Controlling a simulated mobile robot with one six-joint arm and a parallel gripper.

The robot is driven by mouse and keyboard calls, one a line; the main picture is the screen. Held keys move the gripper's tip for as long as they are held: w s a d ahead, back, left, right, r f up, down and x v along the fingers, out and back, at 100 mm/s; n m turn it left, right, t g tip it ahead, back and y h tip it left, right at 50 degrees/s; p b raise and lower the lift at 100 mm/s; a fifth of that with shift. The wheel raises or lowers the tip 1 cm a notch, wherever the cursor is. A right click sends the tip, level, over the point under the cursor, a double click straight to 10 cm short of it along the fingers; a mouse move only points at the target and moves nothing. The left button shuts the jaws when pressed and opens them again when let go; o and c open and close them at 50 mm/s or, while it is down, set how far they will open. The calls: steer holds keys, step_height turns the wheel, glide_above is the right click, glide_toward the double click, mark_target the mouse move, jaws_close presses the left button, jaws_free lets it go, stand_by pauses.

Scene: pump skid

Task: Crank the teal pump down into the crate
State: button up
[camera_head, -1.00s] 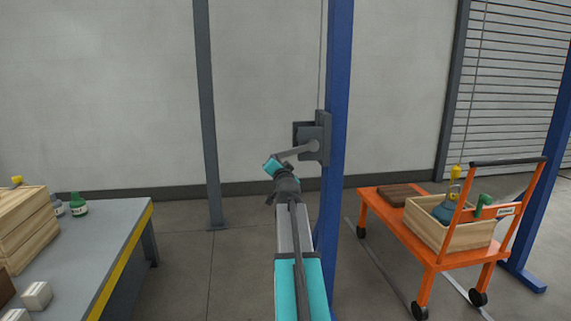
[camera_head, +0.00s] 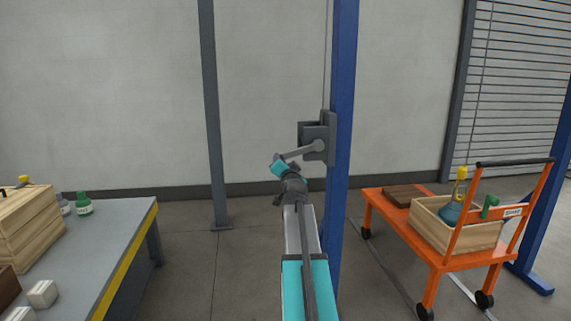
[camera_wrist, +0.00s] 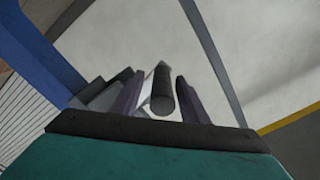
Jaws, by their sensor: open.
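The teal pump (camera_head: 450,213) shows at the wooden crate (camera_head: 470,236) on the orange cart, its lower part hidden by the crate wall. A yellow piece (camera_head: 461,173) stands above it. I cannot tell whether the pump rests on the crate floor. The winch (camera_head: 318,138) with its grey crank arm (camera_head: 302,151) is on the blue post, the arm pointing left and slightly down. My gripper (camera_head: 279,159) is at the crank's outer end. In the wrist view its open fingers (camera_wrist: 158,96) stand either side of the dark crank handle (camera_wrist: 162,88), with gaps visible.
The blue post (camera_head: 342,90) stands just right of my arm. The orange cart (camera_head: 437,262) also carries a brown block (camera_head: 404,194) and a green piece (camera_head: 490,205). A grey workbench (camera_head: 115,225) with a wooden box (camera_head: 30,228) and bottles is at left. Floor between is clear.

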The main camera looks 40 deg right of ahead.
steer(key=shift+s+a, duration=0.1)
steer(key=shift+a, duration=0.05)
steer(key=p+v, duration=0.1)
steer(key=v, duration=1.2)
steer(key=shift+s, duration=0.2)
steer(key=shift+a, duration=0.1)
stand_by(0.5)
